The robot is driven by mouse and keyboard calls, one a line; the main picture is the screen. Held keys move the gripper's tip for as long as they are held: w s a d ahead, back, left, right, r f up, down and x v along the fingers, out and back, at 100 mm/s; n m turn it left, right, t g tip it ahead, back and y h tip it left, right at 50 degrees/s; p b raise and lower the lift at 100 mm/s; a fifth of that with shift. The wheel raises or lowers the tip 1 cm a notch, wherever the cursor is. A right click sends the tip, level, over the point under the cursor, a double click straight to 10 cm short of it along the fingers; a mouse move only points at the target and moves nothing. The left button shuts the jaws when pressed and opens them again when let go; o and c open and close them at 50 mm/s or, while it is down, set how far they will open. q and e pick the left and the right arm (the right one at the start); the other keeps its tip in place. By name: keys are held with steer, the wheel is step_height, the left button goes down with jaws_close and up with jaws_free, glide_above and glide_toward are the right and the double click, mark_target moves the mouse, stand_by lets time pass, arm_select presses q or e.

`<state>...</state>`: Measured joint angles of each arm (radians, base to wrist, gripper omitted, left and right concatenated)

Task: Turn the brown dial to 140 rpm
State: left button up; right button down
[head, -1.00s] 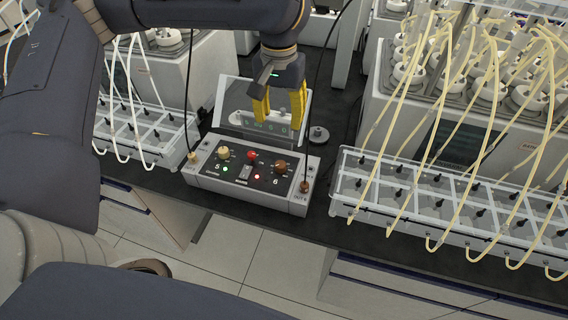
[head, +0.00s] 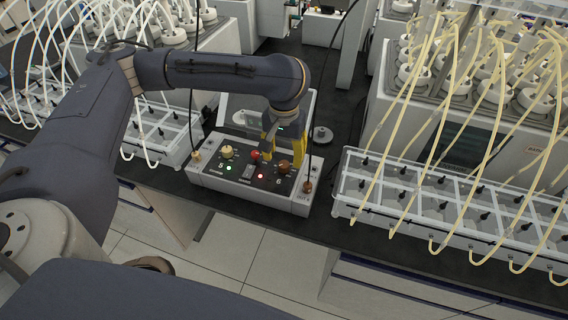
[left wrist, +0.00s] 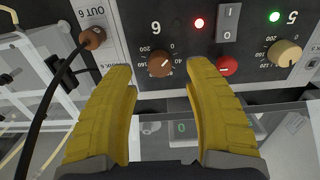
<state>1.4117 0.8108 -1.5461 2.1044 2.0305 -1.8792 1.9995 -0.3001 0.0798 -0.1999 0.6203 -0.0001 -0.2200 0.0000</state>
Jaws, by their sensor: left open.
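The brown dial (head: 284,166) sits on the right part of the control box (head: 250,190) in the head view. In the left wrist view the brown dial (left wrist: 160,64) is below the number 6, with scale marks such as 40, 160 and 200 around it. My left gripper (head: 282,158) has yellow fingers and is open just behind and above the dial. In the left wrist view the fingertips (left wrist: 159,66) are on either side of the dial, with gaps; contact cannot be told. My right gripper is not in view.
A red knob (left wrist: 228,65) and a beige dial (left wrist: 284,53) are beside the brown dial. A rocker switch (left wrist: 229,22) and lit lamps are on the panel. A black cable (left wrist: 50,100) runs to the OUT 6 plug. Tubed racks (head: 450,205) stand to the right.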

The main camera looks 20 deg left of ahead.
mark_target(284, 164)
arm_select(q)
steer(key=shift+f, duration=1.95)
jaws_close()
